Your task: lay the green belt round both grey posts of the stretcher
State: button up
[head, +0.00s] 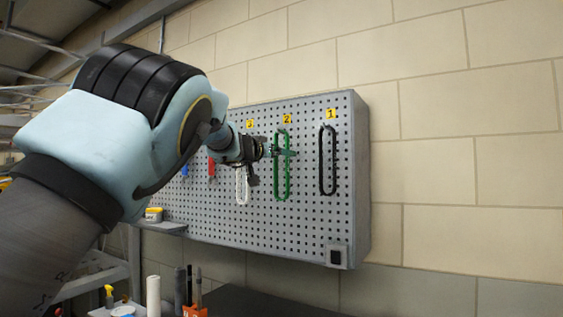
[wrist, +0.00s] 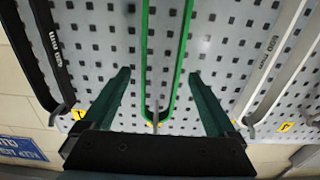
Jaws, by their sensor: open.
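The green belt (head: 283,180) hangs as a long narrow loop from a hook on the pegboard, under the yellow label 2. In the wrist view the green belt (wrist: 146,50) runs between the two fingers, around a small hook (wrist: 156,118). My gripper (head: 278,151) is at the upper part of the belt, in front of the board. In the wrist view my gripper (wrist: 158,75) is open, with one finger on each side of the belt and a gap to both strands. The stretcher and its grey posts are not in view.
A black belt (head: 328,160) hangs to the right under label 1. A white belt (head: 241,187) hangs to the left, with red (head: 211,167) and blue (head: 185,170) ones beyond. A dark surface (head: 265,302) lies below the pegboard (head: 310,225).

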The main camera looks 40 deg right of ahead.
jog(key=shift+w+d, duration=0.1)
jog(key=shift+d, duration=0.25)
grip_shut()
dwell(0.6)
